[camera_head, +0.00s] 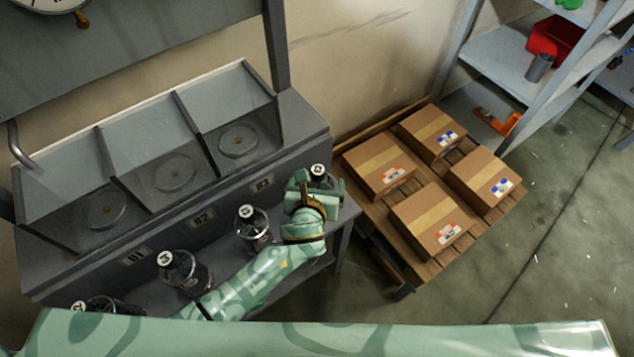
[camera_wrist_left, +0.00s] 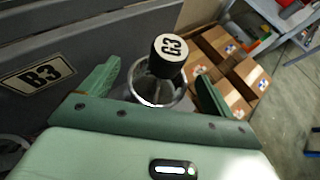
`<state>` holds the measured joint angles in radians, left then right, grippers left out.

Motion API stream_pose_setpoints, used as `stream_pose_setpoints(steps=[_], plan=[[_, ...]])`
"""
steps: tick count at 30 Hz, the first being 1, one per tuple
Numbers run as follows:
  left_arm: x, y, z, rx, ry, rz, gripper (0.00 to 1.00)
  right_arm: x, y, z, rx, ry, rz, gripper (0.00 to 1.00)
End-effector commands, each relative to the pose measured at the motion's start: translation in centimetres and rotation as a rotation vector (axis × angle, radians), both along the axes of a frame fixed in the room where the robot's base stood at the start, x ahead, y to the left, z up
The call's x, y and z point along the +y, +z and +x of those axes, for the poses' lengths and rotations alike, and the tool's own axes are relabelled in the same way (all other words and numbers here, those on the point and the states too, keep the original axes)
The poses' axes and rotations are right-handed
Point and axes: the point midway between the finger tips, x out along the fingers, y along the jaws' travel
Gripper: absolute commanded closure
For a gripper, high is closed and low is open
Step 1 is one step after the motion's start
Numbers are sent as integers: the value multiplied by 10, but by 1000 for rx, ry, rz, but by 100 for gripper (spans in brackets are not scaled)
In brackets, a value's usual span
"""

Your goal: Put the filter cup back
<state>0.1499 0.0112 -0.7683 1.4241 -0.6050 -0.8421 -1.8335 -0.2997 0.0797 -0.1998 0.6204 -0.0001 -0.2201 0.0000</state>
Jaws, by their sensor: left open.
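A glass vessel with a black cap and a white label ending in 3, likely the filter cup (camera_wrist_left: 163,88), stands between the spread fingers of my left gripper (camera_wrist_left: 158,80) in the left wrist view. The fingers are open on either side of it, with gaps visible. In the head view my left gripper (camera_head: 318,190) is at the right end of the grey bench, and only the black cap (camera_head: 318,170) shows past it. Three similar capped vessels stand on the lower ledge to the left: one (camera_head: 254,236), another (camera_head: 188,272), and one partly hidden (camera_head: 100,304). My right gripper is out of view.
The grey bench (camera_head: 225,190) has three clear-fronted bays with round recesses and plates B1, B2, and B3 (camera_wrist_left: 40,77). A pallet (camera_head: 405,282) with several cardboard boxes (camera_head: 432,218) stands right of it. A shelf (camera_head: 500,62) is behind. Floor at right is clear.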

Motion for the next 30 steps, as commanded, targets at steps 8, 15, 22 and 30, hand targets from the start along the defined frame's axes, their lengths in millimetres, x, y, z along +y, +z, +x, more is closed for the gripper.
stream_pose_setpoints(steps=[8, 15, 22, 30], plan=[[5, 23, -32, 0, 0, 0, 11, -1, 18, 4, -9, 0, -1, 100], [11, 49, -80, 0, 0, -1, 11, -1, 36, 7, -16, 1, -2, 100], [14, 59, -103, -1, 0, 0, 11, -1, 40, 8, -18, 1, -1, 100], [14, 59, -105, -1, 1, 0, 11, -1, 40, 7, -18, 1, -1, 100]])
